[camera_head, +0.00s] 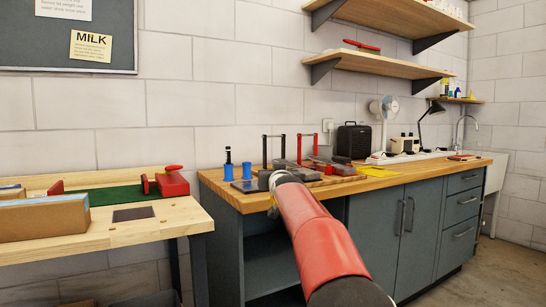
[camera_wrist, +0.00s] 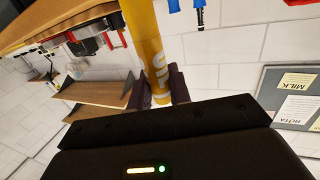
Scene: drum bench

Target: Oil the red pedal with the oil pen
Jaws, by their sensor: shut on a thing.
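In the head view my gripper (camera_head: 277,182) is over the front left of the wooden counter, largely hidden by my own arm. A small yellow bit of the pen (camera_head: 272,207) shows below it. The red pedal (camera_head: 307,147), with red uprights, stands on the counter behind my gripper. Its lower part is partly hidden. The pen appears apart from it.
A pedal with black uprights (camera_head: 265,150) stands left of the red one. A workbench (camera_head: 120,232) with a red vise (camera_head: 172,183) stands at left. Shelves (camera_head: 385,65) hang above.

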